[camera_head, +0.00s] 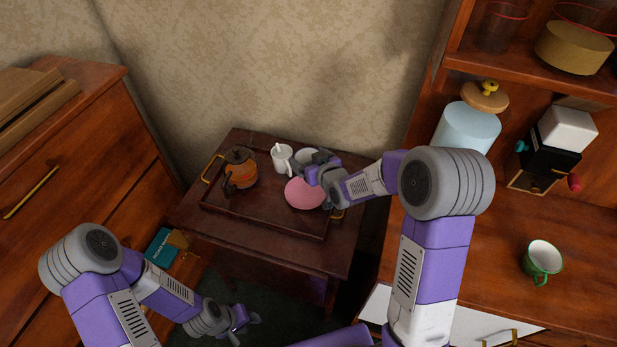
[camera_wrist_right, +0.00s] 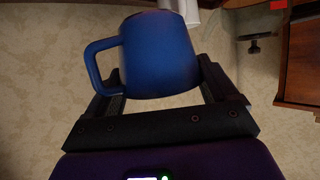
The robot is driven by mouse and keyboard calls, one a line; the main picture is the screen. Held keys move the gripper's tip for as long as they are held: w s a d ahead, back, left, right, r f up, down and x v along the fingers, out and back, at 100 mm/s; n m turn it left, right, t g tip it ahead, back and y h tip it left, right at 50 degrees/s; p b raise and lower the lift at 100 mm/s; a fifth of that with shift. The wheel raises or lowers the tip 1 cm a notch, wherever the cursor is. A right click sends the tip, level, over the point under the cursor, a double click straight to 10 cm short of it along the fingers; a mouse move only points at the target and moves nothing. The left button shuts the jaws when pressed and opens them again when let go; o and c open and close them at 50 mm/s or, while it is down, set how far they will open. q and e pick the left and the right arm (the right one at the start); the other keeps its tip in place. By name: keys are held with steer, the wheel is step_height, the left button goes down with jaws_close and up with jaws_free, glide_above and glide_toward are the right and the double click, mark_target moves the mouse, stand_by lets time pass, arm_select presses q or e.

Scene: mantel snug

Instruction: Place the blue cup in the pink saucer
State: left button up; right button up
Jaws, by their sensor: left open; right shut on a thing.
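The pink saucer (camera_head: 304,194) lies on the right part of a dark wooden tray (camera_head: 265,222) on a low table. My right gripper (camera_head: 318,167) is at the saucer's far right side in the head view. In the right wrist view the blue cup (camera_wrist_right: 158,58) sits between the fingers of this gripper (camera_wrist_right: 158,85), which is shut on it; its handle points left. In the head view the gripper hides the cup, and I cannot tell its height over the tray. My left gripper (camera_head: 240,326) is open and empty, low in front of the table.
An orange and dark pot (camera_head: 241,170) and a white jug (camera_head: 282,158) stand on the tray. A pale round dish (camera_head: 306,156) is partly behind my right gripper. A green and white mug (camera_head: 542,258) stands on the right cabinet. A teal box (camera_head: 161,248) is beside the left drawers.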

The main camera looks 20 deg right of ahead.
steer(key=shift+f+b, duration=0.65)
steer(key=shift+f, duration=1.75)
steer(key=shift+r, duration=0.1)
steer(key=shift+f+b, duration=0.65)
steer(key=shift+b, duration=0.1)
steer(key=o, duration=0.9)
